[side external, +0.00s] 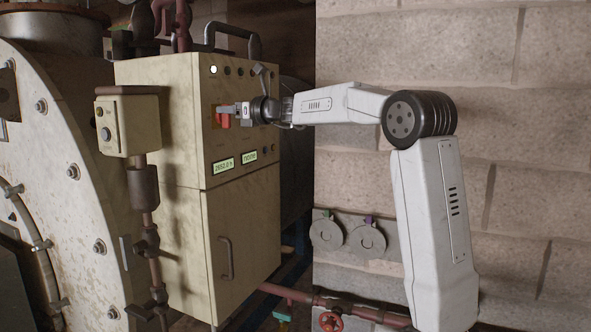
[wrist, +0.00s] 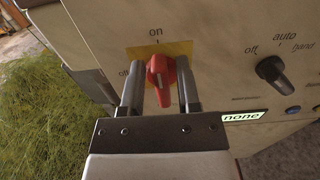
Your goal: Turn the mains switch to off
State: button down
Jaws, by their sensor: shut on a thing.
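The mains switch is a red rotary knob (wrist: 160,78) on a yellow plate (wrist: 179,48) on the cabinet front. In the wrist view its grip stands roughly upright, in line with the "on" label above it. A second label at the left is partly hidden by a finger. In the side view the red knob (side external: 222,121) shows at the cabinet's upper front. My gripper (side external: 230,110) reaches it from the right. In the wrist view my gripper (wrist: 159,70) has one finger on each side of the knob and is shut on it.
The cream cabinet (side external: 160,120) has a lit white lamp (side external: 213,70). A pipe-mounted box (side external: 128,128) stands at left. Green herb (wrist: 50,115) lies beside the cabinet.

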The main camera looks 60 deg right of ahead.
jog(key=shift+w+f+n, duration=0.1)
jog(key=shift+f+n, duration=0.3)
jog(key=shift+n, duration=0.1)
jog(key=n, duration=0.3)
jog(key=shift+a+f, duration=0.1)
jog(key=shift+a, duration=0.2)
jog(key=n, duration=0.4)
jog(key=shift+a+f+n, duration=0.15)
jog(key=shift+a+n, duration=0.05)
jog(key=shift+n, duration=0.2)
jog(key=n, duration=0.5)
jog(key=shift+a+f, duration=0.1)
jog(key=shift+f, duration=0.25)
jog(key=shift+f+n, duration=0.2)
jog(key=shift+n, duration=2)
jog(key=shift+r, duration=0.1)
